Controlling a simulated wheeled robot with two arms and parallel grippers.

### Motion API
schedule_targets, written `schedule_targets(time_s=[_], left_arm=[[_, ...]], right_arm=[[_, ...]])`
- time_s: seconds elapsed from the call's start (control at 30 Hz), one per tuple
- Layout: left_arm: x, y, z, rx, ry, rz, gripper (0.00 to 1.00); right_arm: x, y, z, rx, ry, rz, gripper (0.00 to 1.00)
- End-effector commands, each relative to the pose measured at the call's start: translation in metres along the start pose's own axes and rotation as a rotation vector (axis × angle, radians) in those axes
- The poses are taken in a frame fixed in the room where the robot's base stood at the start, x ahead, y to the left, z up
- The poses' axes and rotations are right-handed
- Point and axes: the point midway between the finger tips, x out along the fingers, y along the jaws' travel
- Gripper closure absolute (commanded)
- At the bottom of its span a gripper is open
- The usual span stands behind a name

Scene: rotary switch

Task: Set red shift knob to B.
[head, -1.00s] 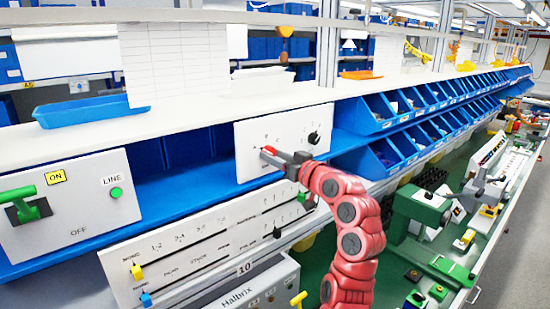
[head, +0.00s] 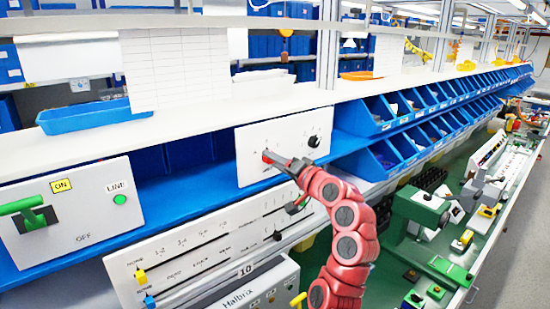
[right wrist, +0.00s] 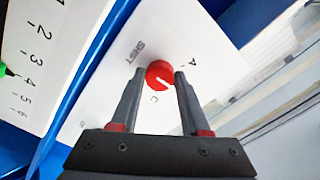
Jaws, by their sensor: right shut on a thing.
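The red shift knob (head: 266,158) sits on a white panel (head: 290,136) on the blue shelf. In the right wrist view the knob (right wrist: 160,74) lies between the two fingertips of my right gripper (right wrist: 158,76), which is shut on it. A white mark on the knob points toward the lower right of that view. The letters A and C and the word SHIFT show around it; I cannot make out B, which may be hidden behind a finger. In the head view my right gripper (head: 269,156) reaches the knob from the lower right. My left gripper is not in view.
A black knob (head: 313,141) is on the same panel, right of the red one. A slider panel (head: 200,250) stands below, and a panel with a green lever (head: 22,206) is at the left. Blue bins (head: 375,155) line the right.

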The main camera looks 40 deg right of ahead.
Motion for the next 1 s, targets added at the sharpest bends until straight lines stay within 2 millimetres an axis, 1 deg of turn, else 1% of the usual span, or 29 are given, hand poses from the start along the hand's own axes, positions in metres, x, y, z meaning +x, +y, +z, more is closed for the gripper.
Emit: schedule_targets(time_s=[0.03,0.3,0.77,0.8,0.93,1.0], left_arm=[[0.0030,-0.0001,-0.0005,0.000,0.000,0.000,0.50],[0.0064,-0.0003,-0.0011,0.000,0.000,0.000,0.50],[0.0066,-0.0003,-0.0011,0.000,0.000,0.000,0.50],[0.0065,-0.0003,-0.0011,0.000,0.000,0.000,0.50],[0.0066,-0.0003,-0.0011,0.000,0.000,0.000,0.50],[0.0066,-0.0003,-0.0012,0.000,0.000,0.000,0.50]], right_arm=[[0.0000,-0.0002,-0.0004,0.022,-0.001,0.002,1.00],[0.0001,0.0014,0.0003,0.091,-0.001,0.003,1.00],[0.0002,0.0017,0.0008,0.101,-0.001,0.003,1.00],[0.0002,0.0017,0.0009,0.101,-0.001,0.003,0.49],[0.0001,0.0012,0.0006,0.101,-0.001,0.002,0.25],[0.0001,0.0009,0.0005,0.100,-0.001,0.002,0.24]])
